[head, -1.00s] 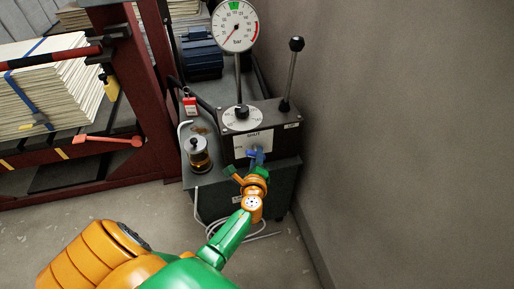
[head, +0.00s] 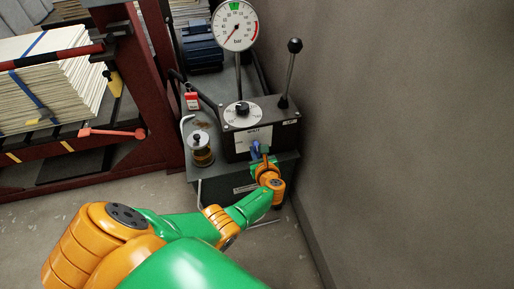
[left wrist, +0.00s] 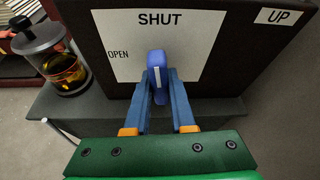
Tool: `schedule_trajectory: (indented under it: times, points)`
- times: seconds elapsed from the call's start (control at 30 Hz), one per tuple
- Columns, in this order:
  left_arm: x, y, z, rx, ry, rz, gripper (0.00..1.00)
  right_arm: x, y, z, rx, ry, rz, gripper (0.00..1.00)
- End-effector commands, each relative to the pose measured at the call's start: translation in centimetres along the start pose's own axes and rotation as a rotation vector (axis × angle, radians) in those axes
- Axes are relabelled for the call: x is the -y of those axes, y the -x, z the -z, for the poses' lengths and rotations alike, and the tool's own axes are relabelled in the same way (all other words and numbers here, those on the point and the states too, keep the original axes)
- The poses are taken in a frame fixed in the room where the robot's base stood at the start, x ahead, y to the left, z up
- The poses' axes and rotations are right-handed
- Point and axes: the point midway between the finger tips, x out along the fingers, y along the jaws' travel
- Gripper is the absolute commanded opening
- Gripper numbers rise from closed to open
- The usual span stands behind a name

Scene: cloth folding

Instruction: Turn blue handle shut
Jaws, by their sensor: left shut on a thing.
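The blue handle (head: 254,151) sits on the front of a dark box (head: 288,126) under a gauge, against a white plate. In the left wrist view the handle (left wrist: 157,72) stands about upright, its white line pointing up toward the word SHUT (left wrist: 160,19). The word OPEN (left wrist: 118,54) is to its left. My left gripper (left wrist: 164,78) is shut on the handle, with its blue fingers at both sides of it. My right gripper is out of view.
A round gauge (head: 234,26) and a black-knobbed lever (head: 290,72) rise above the box. A glass jar of amber liquid (head: 202,150) stands left of it. A bare wall (head: 410,130) is close on the right. A red frame (head: 158,90) stands on the left.

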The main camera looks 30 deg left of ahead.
Motion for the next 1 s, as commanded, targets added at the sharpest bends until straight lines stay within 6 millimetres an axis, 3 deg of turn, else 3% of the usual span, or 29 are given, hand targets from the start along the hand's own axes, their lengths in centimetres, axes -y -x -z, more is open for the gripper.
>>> schedule_trajectory:
  times: [0.3,0.83,0.87,0.9,0.97,1.0]
  points:
    - [-0.05,0.03,0.25,-0.006,-0.098,-0.042,0.00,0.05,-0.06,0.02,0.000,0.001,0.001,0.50]
    - [-0.14,0.03,0.32,-0.007,-0.118,-0.051,0.00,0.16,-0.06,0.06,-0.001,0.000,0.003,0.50]
    - [-0.14,0.03,0.32,-0.007,-0.118,-0.051,0.25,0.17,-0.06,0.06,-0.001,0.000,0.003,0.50]
    - [-0.14,0.03,0.31,-0.006,-0.118,-0.051,0.36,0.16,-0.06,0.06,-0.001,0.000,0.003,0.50]
    - [-0.12,0.02,0.27,-0.005,-0.118,-0.050,0.52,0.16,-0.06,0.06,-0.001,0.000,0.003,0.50]
    - [-0.11,0.02,0.24,-0.005,-0.117,-0.050,0.53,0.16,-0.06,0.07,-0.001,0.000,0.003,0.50]
